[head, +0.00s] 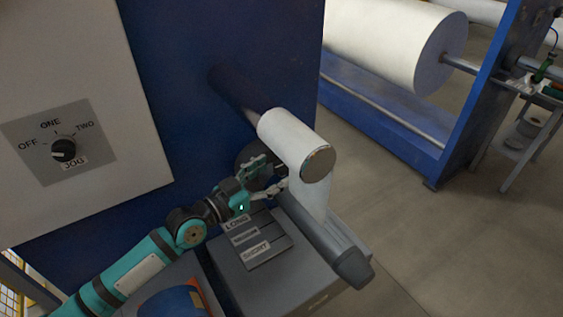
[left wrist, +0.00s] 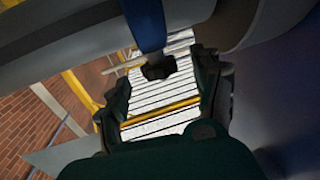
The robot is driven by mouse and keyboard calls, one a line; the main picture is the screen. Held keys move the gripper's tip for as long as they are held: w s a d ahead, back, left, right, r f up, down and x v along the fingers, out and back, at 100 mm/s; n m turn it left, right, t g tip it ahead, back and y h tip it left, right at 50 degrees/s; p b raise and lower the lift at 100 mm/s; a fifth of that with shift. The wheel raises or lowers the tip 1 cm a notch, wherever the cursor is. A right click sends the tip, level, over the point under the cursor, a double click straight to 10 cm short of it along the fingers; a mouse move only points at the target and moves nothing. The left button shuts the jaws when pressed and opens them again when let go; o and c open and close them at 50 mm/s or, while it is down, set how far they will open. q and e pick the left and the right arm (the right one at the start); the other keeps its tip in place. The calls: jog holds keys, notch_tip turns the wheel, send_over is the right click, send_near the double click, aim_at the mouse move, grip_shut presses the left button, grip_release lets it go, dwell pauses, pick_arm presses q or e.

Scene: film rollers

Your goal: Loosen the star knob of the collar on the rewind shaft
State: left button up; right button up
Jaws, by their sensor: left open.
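The rewind shaft (head: 250,114) comes out of the dark blue machine wall and carries a white roll (head: 288,134). My left gripper (head: 272,176) is just below and left of the roll, beside a dark round part partly hidden behind it. In the left wrist view, a small black knob-like piece (left wrist: 158,68) sits at the lower end of a blue piece (left wrist: 145,24), which looks like the collar. The black piece appears between my open left fingers (left wrist: 166,78); I cannot tell whether they touch it. Its star shape is not clear. My right gripper is not in view.
A grey box (head: 303,275) with LONG and SHORT labels stands under the gripper, with a grey bar along its right side. A panel with a JOG switch (head: 64,150) is at left. A large white roll (head: 385,40) is behind.

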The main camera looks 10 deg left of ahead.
aim_at(275, 172)
pick_arm(q)
jog(key=x, duration=0.2)
jog(key=shift+w+d+r, duration=0.1)
jog(key=shift+w+d, duration=0.1)
jog(key=shift+w, duration=0.1)
jog(key=shift+w+d, duration=0.35)
jog(key=shift+w, duration=0.1)
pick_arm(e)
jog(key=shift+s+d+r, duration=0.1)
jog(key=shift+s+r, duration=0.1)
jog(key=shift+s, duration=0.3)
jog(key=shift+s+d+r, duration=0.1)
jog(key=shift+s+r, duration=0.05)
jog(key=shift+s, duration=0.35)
